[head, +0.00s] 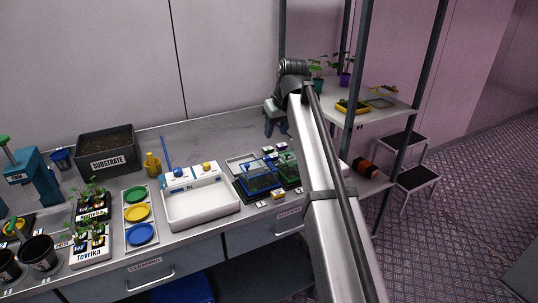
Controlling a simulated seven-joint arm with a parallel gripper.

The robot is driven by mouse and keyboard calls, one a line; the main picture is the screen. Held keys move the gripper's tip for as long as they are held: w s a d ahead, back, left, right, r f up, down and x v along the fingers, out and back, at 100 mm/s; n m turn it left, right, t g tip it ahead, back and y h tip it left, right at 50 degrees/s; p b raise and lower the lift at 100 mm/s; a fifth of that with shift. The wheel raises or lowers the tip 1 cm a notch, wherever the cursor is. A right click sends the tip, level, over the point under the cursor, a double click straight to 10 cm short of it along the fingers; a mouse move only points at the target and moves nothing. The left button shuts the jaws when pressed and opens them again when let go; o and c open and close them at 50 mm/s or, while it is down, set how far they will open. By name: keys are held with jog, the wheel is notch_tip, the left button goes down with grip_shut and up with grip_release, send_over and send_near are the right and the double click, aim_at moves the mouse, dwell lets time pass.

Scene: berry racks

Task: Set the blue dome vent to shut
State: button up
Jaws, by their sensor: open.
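The blue dome (262,181) is a clear, blue-tinted cover on a dark tray, right of the white basin on the bench. A small blue knob (247,168) shows at its upper left. The vent's setting is too small to make out. My gripper (275,128) is open and empty, pointing down above the back of the bench. It is above and beyond the blue dome in the picture, clear of it. My arm crosses the right side of the view and hides part of the bench there.
A green dome (289,170) stands close to the right of the blue one. The white basin (203,208) with a blue and a yellow knob stands left. A rack with a shelf (385,118) rises on the right. The back of the bench is fairly clear.

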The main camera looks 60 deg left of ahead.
aim_at(268, 157)
jog(key=x, duration=1.3)
jog(key=shift+a+f, duration=0.1)
jog(key=shift+c, duration=0.2)
grip_shut()
